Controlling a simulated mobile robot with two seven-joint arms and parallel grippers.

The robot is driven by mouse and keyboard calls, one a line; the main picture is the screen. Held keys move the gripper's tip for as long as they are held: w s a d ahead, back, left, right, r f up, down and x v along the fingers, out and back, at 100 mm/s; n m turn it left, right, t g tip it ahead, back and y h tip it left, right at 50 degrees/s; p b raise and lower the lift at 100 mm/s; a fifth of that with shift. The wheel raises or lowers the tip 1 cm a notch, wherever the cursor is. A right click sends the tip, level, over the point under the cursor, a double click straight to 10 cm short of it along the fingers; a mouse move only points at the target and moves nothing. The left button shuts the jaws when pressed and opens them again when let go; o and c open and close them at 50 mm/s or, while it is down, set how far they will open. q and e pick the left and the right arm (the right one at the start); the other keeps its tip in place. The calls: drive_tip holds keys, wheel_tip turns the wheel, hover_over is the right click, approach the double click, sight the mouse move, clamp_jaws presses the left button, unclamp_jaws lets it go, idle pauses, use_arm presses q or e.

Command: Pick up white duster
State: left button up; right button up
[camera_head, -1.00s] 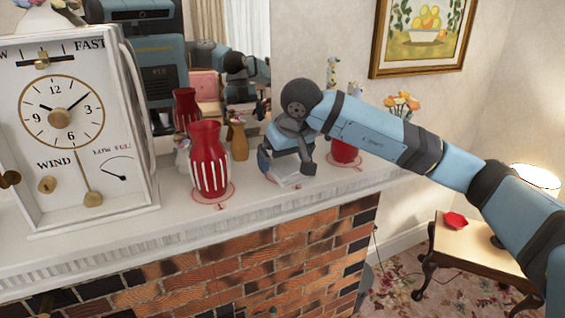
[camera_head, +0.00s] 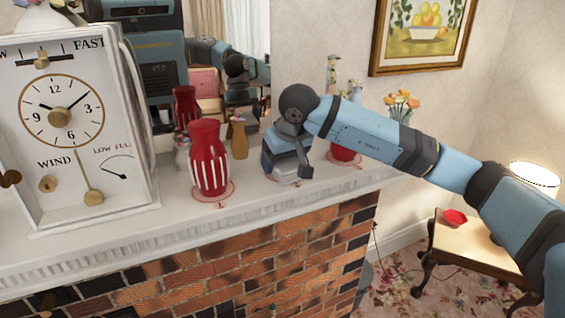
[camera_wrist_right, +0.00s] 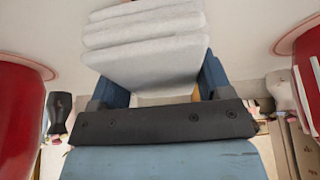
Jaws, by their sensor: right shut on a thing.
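The white duster (camera_wrist_right: 150,50) fills the upper middle of the right wrist view as a pale, ridged block. It sits between the two blue fingers of my right gripper (camera_wrist_right: 155,88), which is shut on it. In the head view my right gripper (camera_head: 286,168) is low over the mantel, between the striped red vase and the red vase to its right. I cannot tell whether the duster touches the mantel. My left gripper is not in view.
A red striped vase (camera_head: 208,160) stands left of the gripper and another red vase (camera_head: 343,152) close on its right. A white clock (camera_head: 75,120) stands at the left. A mirror is behind. The mantel's front edge is clear.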

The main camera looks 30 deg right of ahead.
wheel_tip(320, 180, up, 20)
drive_tip(key=b, duration=0.3)
drive_tip(key=shift+f, duration=0.1)
drive_tip(key=shift+o, duration=0.7)
drive_tip(key=shift+c, duration=0.3)
